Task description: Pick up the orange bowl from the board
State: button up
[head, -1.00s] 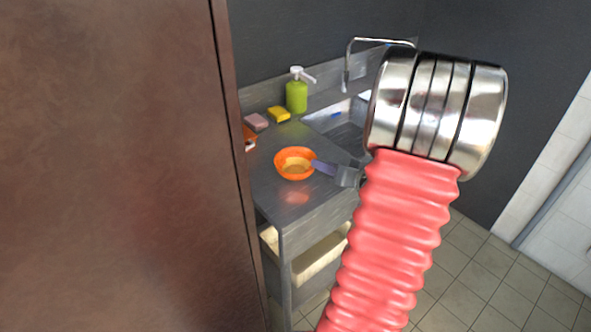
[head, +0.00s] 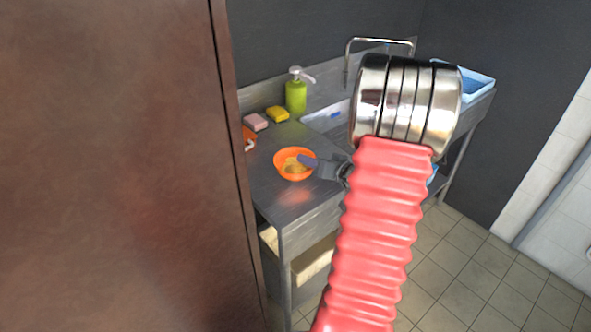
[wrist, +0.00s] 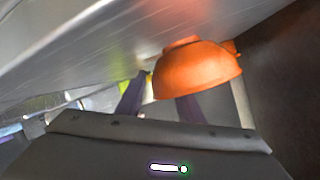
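The orange bowl (head: 294,173) stands upright on the grey metal board (head: 318,207) of the sink unit, with a yellowish inside. My gripper (head: 306,161) comes from the right, and a dark finger overlaps the bowl's right rim. In the wrist view, which shows the counter upside down, the bowl (wrist: 197,70) is close ahead, right of centre. My two fingers stand apart there. The right finger's tip is hidden behind the bowl's rim; the left finger is beside the bowl. I cannot tell whether either touches it.
A green soap bottle (head: 296,96), yellow sponge (head: 277,114) and pink sponge (head: 255,122) stand behind the bowl. Another orange item (head: 248,133) is half hidden by the brown panel (head: 110,165) on the left. A blue tray (head: 477,84) is at the far right end.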

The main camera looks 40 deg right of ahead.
jog(key=shift+w+d+f, duration=0.15)
jog(key=shift+w+f, duration=0.1)
jog(key=shift+w, duration=0.4)
jog(key=shift+c, duration=0.6)
grip_shut()
